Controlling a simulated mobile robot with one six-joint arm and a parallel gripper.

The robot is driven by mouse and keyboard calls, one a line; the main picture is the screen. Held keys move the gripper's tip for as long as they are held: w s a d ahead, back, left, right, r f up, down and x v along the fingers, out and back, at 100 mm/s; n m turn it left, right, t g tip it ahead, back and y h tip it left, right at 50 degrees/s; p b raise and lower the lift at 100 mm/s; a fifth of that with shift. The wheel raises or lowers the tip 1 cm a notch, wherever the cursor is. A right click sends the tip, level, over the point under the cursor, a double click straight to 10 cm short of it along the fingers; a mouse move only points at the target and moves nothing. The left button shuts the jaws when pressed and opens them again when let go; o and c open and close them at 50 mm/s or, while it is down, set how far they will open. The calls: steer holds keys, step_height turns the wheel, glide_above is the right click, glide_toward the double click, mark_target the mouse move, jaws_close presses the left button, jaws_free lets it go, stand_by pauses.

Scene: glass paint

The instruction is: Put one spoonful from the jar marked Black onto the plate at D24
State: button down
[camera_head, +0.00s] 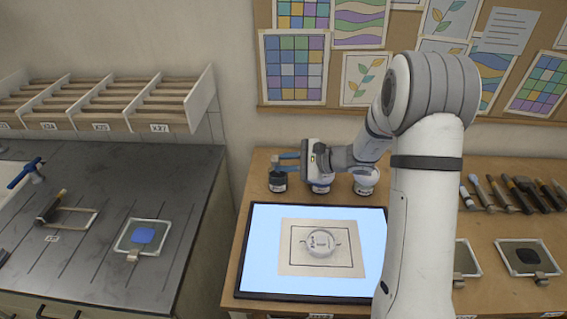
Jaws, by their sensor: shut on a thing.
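A dark jar (278,184) with a small white label stands at the back left of the wooden table; its label is too small to read. My gripper (283,162) reaches leftward to its top, with blue fingers shut at the jar's upper end. Whether they hold the lid or the jar itself is hard to see. A second jar (320,188) stands partly hidden under my gripper, and a pale-topped jar (366,186) stands right of it. No spoon can be made out. Which plate is D24 cannot be read.
A lit panel (259,270) bears a sheet with a round clear piece (321,243). Plates with dark (527,256) and blue (143,235) patches lie right and left. My arm partly hides another plate (465,260). Several tools (510,190) lie back right. A gap separates the counters.

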steer(key=r, duration=0.2)
steer(key=r+p, duration=0.1)
steer(key=r, duration=0.1)
steer(key=s+r+p, duration=0.1)
steer(key=r, duration=0.1)
stand_by(0.5)
steer(key=shift+f, duration=0.1)
